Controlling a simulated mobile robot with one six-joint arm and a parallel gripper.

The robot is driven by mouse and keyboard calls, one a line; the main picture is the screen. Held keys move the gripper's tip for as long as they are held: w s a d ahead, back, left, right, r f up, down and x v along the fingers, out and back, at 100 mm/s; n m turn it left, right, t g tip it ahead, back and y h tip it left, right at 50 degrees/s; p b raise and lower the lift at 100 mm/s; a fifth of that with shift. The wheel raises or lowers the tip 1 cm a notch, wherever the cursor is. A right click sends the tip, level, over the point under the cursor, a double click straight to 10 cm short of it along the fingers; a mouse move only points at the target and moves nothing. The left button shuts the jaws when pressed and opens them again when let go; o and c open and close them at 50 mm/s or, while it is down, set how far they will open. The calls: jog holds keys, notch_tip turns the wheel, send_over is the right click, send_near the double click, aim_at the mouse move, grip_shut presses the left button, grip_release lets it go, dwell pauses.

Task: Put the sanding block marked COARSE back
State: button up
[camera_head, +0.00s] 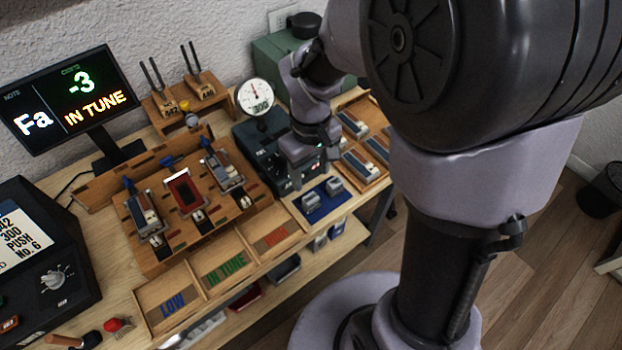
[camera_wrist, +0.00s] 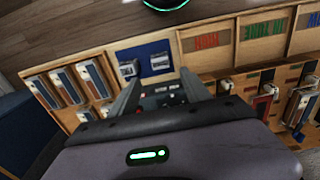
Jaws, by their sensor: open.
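Two small grey blocks lie apart on a blue mat (camera_head: 322,207), the left block (camera_head: 311,201) and the right block (camera_head: 334,185). They also show in the wrist view, one block (camera_wrist: 128,69) beside the left finger and the other block (camera_wrist: 160,63) beyond the fingers. They look like the sanding blocks, but I cannot read COARSE on either. My gripper (camera_wrist: 162,88) is open, with nothing visible between its fingers. In the head view it is over the dark gauge device (camera_head: 262,150), just behind the mat; its fingertips are hard to make out there.
Trays marked LOW (camera_head: 172,303), IN TUNE (camera_head: 225,268) and HIGH (camera_head: 274,238) line the front edge. A wooden rack (camera_head: 160,215) with several key pieces stands behind them. A compartmented tray (camera_head: 362,165) with several pieces is at right. A monitor (camera_head: 70,98) stands at back left.

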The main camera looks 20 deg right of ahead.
jog(key=s+a+r+m+t+y, duration=0.1)
jog(key=s+a+r+m+t, duration=0.1)
jog(key=s+r, duration=0.4)
jog(key=s+a+r+m+t+y, duration=0.1)
jog(key=s+a+r+m+t, duration=0.1)
jog(key=s+r+m, duration=0.4)
notch_tip(320, 180, up, 3)
jog(key=shift+s+r+t, duration=0.1)
jog(key=shift+s+t, duration=0.25)
jog(key=shift+t, duration=0.55)
